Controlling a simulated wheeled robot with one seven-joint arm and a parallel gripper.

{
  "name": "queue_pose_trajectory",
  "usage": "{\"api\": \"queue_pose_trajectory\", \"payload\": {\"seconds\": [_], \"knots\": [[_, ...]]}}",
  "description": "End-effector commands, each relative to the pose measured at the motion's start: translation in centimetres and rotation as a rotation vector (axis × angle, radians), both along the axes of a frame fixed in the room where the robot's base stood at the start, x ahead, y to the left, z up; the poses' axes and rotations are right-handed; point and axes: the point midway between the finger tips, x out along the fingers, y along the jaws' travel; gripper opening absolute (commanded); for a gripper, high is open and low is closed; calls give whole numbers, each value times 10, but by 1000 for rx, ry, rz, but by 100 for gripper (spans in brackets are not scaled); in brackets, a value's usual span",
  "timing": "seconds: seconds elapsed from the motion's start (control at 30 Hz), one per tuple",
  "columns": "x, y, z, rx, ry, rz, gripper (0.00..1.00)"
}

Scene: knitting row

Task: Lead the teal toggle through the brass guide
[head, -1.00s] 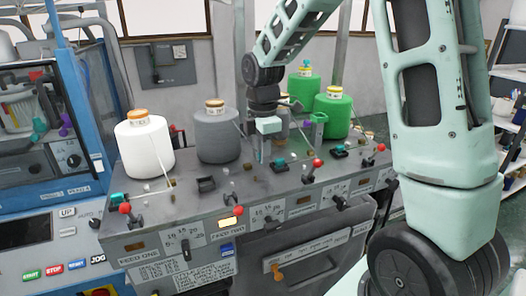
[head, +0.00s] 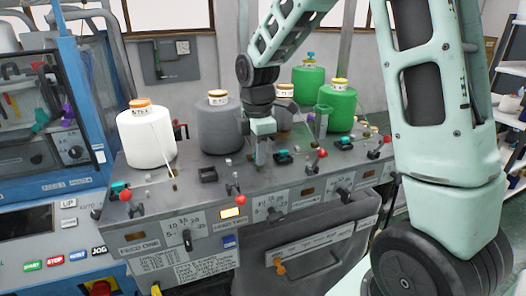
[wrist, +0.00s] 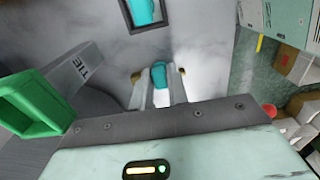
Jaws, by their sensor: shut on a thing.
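My gripper (head: 260,160) is over the machine's grey top, to the right of the grey yarn cone (head: 219,125). In the wrist view my gripper (wrist: 159,88) is shut on the teal toggle (wrist: 159,74), which shows between the fingertips. In the head view the held toggle is too small to make out. A dark empty holder (head: 207,174) stands to the left of my gripper. Another teal toggle (head: 283,155) sits in a dark holder just to the right; a teal piece in a dark frame (wrist: 143,11) shows in the wrist view. I cannot single out the brass guide.
A white cone (head: 146,138) stands left and green cones (head: 341,106) stand behind right. Red-knobbed levers (head: 239,200) line the front edge. A green square-mouthed part (wrist: 38,105) is close at the left in the wrist view.

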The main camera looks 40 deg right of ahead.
Motion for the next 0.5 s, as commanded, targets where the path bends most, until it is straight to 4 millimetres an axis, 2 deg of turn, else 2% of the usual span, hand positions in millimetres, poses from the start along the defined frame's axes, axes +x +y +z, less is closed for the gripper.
{"api": "queue_pose_trajectory", "payload": {"seconds": [0.5], "knots": [[7, 24, 0, 0, 0, 2, 3]]}}
